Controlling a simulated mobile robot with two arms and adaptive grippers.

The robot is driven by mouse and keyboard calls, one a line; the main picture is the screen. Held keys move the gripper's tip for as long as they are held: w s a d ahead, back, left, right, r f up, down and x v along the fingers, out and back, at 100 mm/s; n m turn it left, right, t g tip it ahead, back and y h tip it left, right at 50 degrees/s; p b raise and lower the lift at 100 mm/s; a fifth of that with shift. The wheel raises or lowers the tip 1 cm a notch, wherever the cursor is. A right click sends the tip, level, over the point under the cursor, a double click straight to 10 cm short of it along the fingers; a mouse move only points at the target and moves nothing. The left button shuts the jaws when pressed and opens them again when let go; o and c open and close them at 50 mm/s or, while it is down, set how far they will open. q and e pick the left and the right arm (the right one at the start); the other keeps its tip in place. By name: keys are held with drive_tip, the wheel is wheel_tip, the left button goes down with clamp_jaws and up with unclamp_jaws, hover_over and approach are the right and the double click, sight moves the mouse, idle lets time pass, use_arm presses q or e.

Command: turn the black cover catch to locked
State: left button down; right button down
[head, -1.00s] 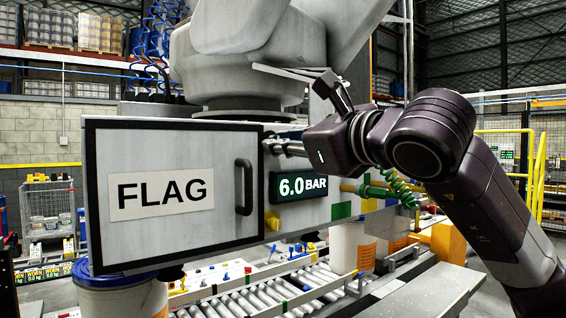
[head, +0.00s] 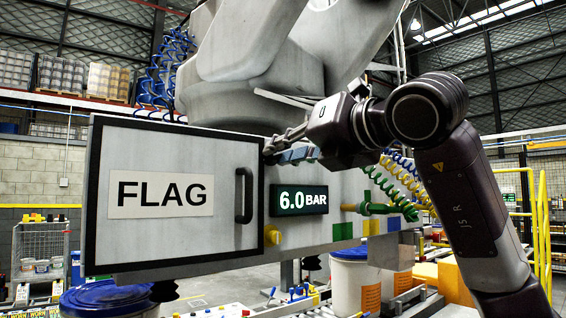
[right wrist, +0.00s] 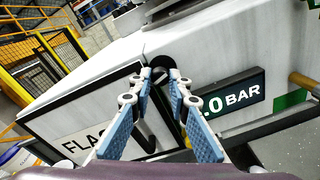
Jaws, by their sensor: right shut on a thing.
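The grey cover (head: 215,245) marked FLAG, with a black frame, hangs closed on the grey cabinet, left of the 6.0 BAR display (head: 301,199). The black cover catch (right wrist: 163,63) is at the cover's upper right corner, between my right fingertips in the right wrist view. My right gripper (head: 270,153) reaches it from the right in the head view and is shut on it. Its blue-padded fingers also show in the right wrist view (right wrist: 160,77). The fingers hide most of the catch in the head view, so I cannot tell its angle. My left gripper is not in view.
A black handle (head: 243,195) stands out from the cover below the catch. A yellow knob (head: 272,235) and a green fitting (head: 378,208) project from the cabinet. Pails (head: 355,280) stand below it. A robot arm base (head: 232,90) rises above.

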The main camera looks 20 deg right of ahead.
drive_tip(key=shift+m+b, duration=0.65)
drive_tip(key=shift+m, duration=0.95)
drive_tip(key=shift+r, duration=0.1)
drive_tip(key=c, duration=1.8)
unclamp_jaws()
drive_tip(key=v, duration=1.2)
drive_tip(key=shift+d, duration=0.15)
